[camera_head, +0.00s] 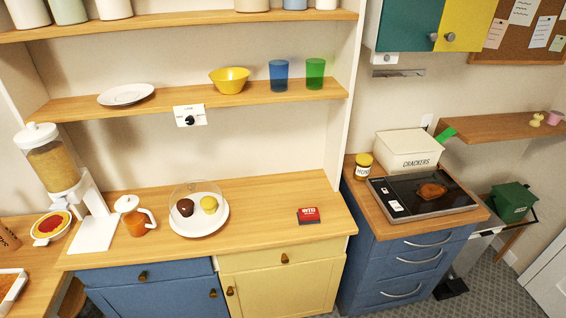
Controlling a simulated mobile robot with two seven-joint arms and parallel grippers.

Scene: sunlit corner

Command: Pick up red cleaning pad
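A small flat red block with white marks on its top and a dark side (308,216) lies on the wooden counter (265,215), right of the middle and a little back from the front edge. It is the only thing here that looks like the red cleaning pad; its lettering is too small to read. Nothing touches or covers it. Neither of my grippers is in view.
Left of the block stand a plate with cupcakes under a clear dome (201,207), an orange-filled jug (134,215) and a cereal dispenser (65,180). A shelf (190,97) hangs above. Right are a hotplate (425,193) and crackers box (409,150). Counter around the block is clear.

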